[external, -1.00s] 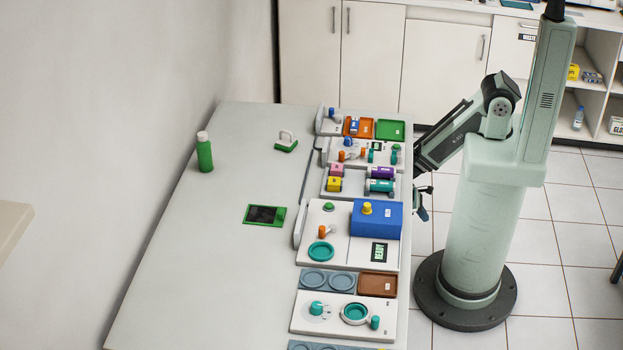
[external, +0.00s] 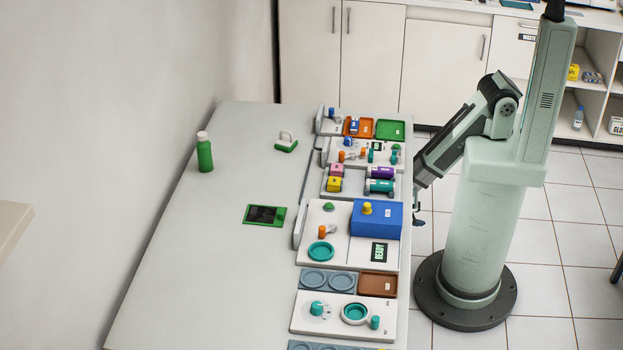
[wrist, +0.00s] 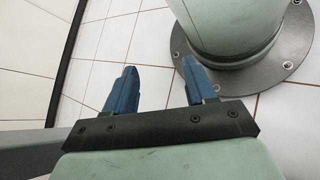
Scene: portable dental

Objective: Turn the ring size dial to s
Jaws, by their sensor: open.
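A white panel (external: 300,325) lies at the front right of the table. It carries a teal knob (external: 317,308) on a pale round plate, a teal ring (external: 355,313) and a small teal post (external: 375,322). The knob may be the ring size dial; its markings are too small to read. My gripper (external: 418,221) hangs beside the table's right edge, well behind this panel and apart from it. In the wrist view my gripper (wrist: 160,68) has its two blue fingers apart, with only floor between them.
Behind the panel stand grey round trays (external: 328,271), a brown tray (external: 378,275) and a unit with a blue box (external: 376,218). More small stations line the table's right side. The table's left front is clear.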

